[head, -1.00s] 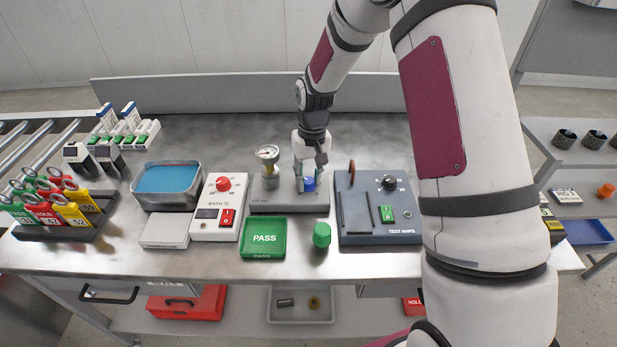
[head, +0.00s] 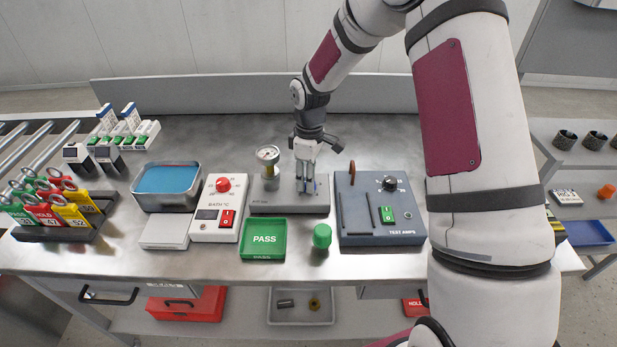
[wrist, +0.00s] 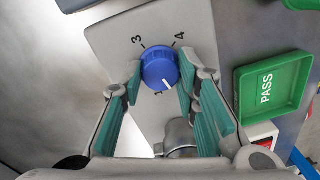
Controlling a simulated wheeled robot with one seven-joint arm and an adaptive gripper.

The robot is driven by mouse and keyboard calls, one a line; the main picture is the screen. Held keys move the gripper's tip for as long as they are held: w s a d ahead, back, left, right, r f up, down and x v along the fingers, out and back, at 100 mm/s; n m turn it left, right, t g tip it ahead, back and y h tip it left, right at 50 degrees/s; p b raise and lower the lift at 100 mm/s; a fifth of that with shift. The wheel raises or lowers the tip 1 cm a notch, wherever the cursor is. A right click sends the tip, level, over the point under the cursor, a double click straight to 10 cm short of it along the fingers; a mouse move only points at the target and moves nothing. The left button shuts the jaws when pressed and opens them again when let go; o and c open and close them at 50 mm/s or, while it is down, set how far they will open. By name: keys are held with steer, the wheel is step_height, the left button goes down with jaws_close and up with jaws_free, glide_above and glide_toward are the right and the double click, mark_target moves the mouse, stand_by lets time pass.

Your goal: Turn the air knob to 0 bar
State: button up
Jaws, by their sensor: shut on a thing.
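The blue air knob (wrist: 160,68) sits on a grey block (wrist: 115,40), which stands on the bench in the head view (head: 262,208). My gripper (wrist: 160,80) is shut on the knob, one finger on each side. The knob's white mark points toward the bottom of the wrist view, slightly right. The numerals 3 and 4 show above the knob, and part of a 1 shows below it. The 0 is not visible. In the head view my gripper (head: 307,188) points down and largely hides the knob. A pressure gauge (head: 268,154) stands on the block's left; its reading is too small to tell.
A green PASS tray (head: 263,252) and a green cylinder (head: 321,236) stand in front of the block. A bath control box (head: 217,225) is to the left, and a blue-grey TEST AMPS box (head: 375,230) is close on the right. Bench behind the block is clear.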

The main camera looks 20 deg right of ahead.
steer(key=n, duration=0.6)
steer(key=shift+n, duration=0.4)
stand_by(0.3)
steer(key=o, duration=1.2)
steer(key=shift+c, duration=0.2)
step_height(320, 180, up, 12)
steer(key=shift+w, duration=0.35)
